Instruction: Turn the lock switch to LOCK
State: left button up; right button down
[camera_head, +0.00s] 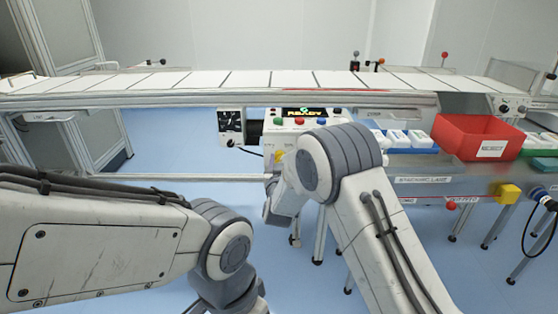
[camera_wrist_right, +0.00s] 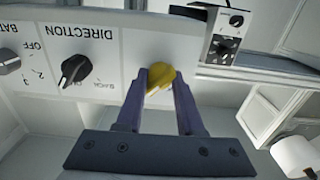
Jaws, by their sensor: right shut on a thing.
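The yellow switch knob (camera_wrist_right: 161,77) sits on a white control panel (camera_wrist_right: 125,45) in the right wrist view. My right gripper (camera_wrist_right: 160,85) has its two purple fingers on either side of the knob and is shut on it. Part of the knob is hidden by the fingers, and no lettering for its positions is readable. In the head view the control box (camera_head: 310,128) has a lit green and yellow display, but my right arm covers its lower part. My left arm's gripper is out of view below the picture.
A black knob (camera_wrist_right: 75,70) under the word DIRECTION and another black knob (camera_wrist_right: 9,61) share the panel. A small dial box (camera_head: 231,128) stands left of the control box. A conveyor (camera_head: 250,80) runs behind. A red reject bin (camera_head: 476,134) is at right.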

jog(key=n+p, duration=0.2)
jog(key=n, duration=0.2)
jog(key=shift+r, duration=0.1)
jog(key=n+p, duration=0.2)
jog(key=n, duration=0.3)
jog(key=shift+p, duration=0.3)
jog(key=n+p, duration=0.2)
jog(key=n, duration=0.2)
jog(key=shift+n, duration=0.4)
jog(key=shift+n+p, duration=0.7)
jog(key=shift+n, duration=1.2)
jog(key=shift+f, duration=0.2)
jog(key=c, duration=0.5)
grip_release()
jog(key=shift+c, duration=0.2)
jog(key=shift+s, duration=0.1)
